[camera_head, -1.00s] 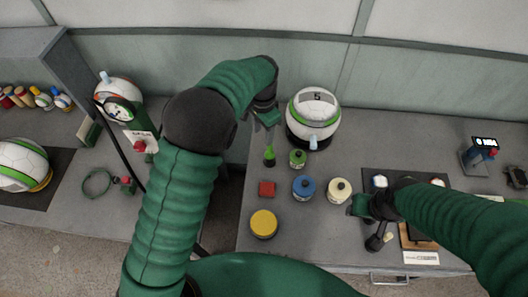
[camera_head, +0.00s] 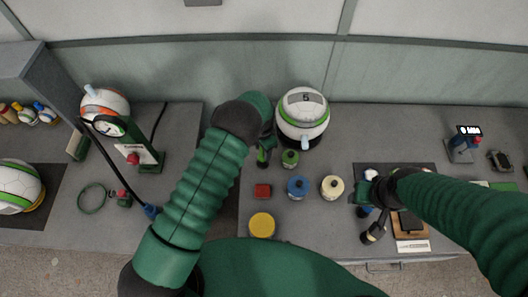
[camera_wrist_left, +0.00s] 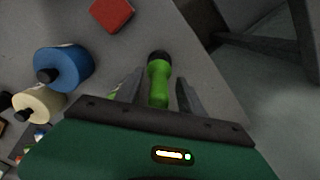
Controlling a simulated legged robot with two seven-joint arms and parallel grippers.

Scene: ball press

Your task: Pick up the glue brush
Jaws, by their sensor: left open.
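The glue brush appears to be the slim green piece with a black end (camera_wrist_left: 158,82), standing on the bench in the left wrist view. In the head view it shows as a small green shape (camera_head: 262,158), partly covered by my left gripper (camera_head: 265,138). In the left wrist view the fingers of my left gripper (camera_wrist_left: 157,92) are apart, one on each side of the green piece; contact is not clear. My right gripper (camera_head: 370,190) is over the dark mat at the right, beside a black-handled tool (camera_head: 374,230); its jaws are not clear.
Close by stand a green jar (camera_head: 290,158), a red block (camera_head: 263,191), a blue jar (camera_head: 298,187), a cream jar (camera_head: 332,187) and a yellow-lidded tin (camera_head: 262,225). A ball (camera_head: 303,118) stands behind.

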